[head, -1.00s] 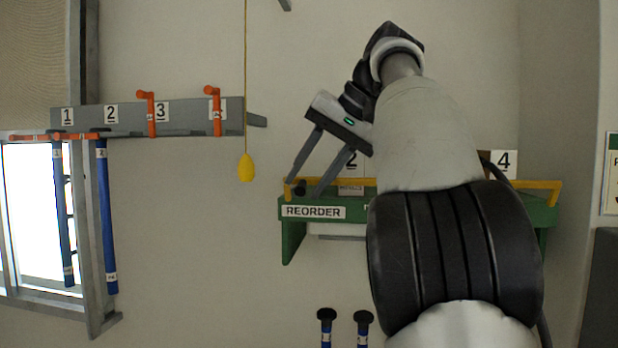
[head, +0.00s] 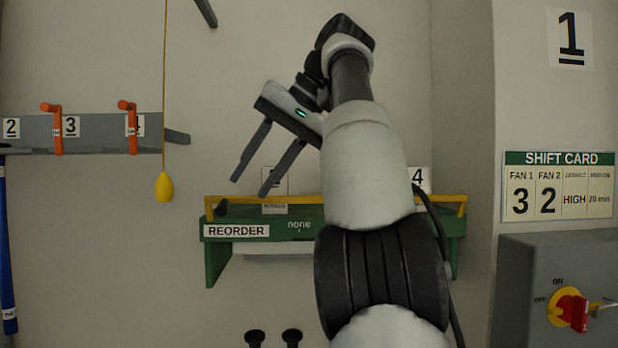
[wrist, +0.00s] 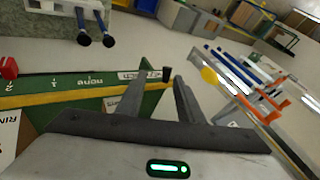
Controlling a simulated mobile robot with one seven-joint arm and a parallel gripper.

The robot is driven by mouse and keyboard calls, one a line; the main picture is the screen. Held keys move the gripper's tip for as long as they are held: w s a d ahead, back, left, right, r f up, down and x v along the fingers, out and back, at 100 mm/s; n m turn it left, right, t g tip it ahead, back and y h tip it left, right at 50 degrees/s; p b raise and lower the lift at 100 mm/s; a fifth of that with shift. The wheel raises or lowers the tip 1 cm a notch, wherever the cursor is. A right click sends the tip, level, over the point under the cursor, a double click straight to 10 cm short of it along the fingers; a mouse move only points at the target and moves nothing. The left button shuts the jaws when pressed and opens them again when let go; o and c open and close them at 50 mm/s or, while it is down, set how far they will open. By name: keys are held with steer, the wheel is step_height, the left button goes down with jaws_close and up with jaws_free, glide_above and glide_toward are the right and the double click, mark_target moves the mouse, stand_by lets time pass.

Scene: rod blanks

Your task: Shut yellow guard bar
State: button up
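The yellow guard bar (head: 281,199) runs level along the top front of the green rack labelled REORDER (head: 217,252). My arm hides part of its right half; the right end shows beyond it. A small black knob (head: 222,207) is at the bar's left end. My gripper (head: 250,188) is open and empty, its fingers pointing down-left, appearing just above the bar's left part. In the wrist view the yellow bar (wrist: 50,98) lies along the green rack edge, left of the open fingers (wrist: 160,76). I see no clear contact between fingers and bar.
A grey numbered rail (head: 90,127) with orange hooks (head: 57,128) is on the left. A yellow pull knob (head: 164,187) hangs on a cord beside it. A grey switch box (head: 520,290) with a red switch and a shift card (head: 558,190) are right. Dark-topped rods (head: 254,338) stand below the rack.

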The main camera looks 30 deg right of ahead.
steer(key=s+d, duration=0.6)
steer(key=s, duration=0.1)
steer(key=shift+d+p, duration=0.3)
steer(key=shift+a, duration=0.1)
